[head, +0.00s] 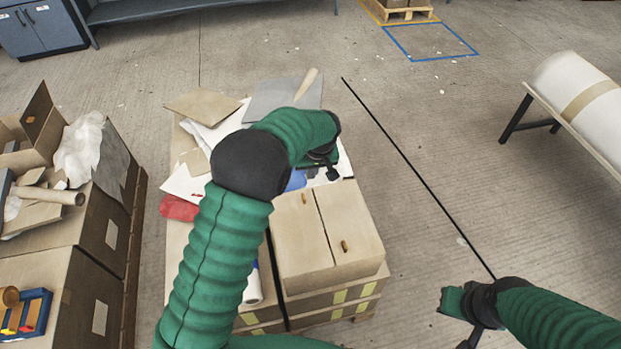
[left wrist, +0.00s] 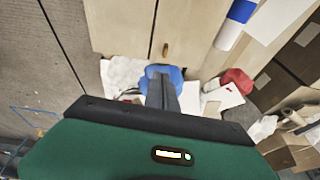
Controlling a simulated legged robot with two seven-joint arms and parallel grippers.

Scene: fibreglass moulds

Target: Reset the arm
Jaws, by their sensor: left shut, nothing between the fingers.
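My left arm, in a green ribbed sleeve, reaches over a pallet load of cardboard boxes in the head view. Its gripper (head: 322,173) is above the paper scraps behind the pale box. In the left wrist view the gripper's dark fingers (left wrist: 161,88) are together with nothing between them. A blue item (left wrist: 172,74) lies beyond the fingertips, partly hidden by them; it also shows in the head view (head: 296,181). My right gripper (head: 474,335) is at the lower right over bare floor, and its fingers are not clear.
A pale two-door box (head: 326,232) stands at the front of the pallet. A red item (head: 179,208) lies at its left. Open cartons (head: 60,215) with scraps stand far left. A white roll on a stand (head: 580,92) is at right.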

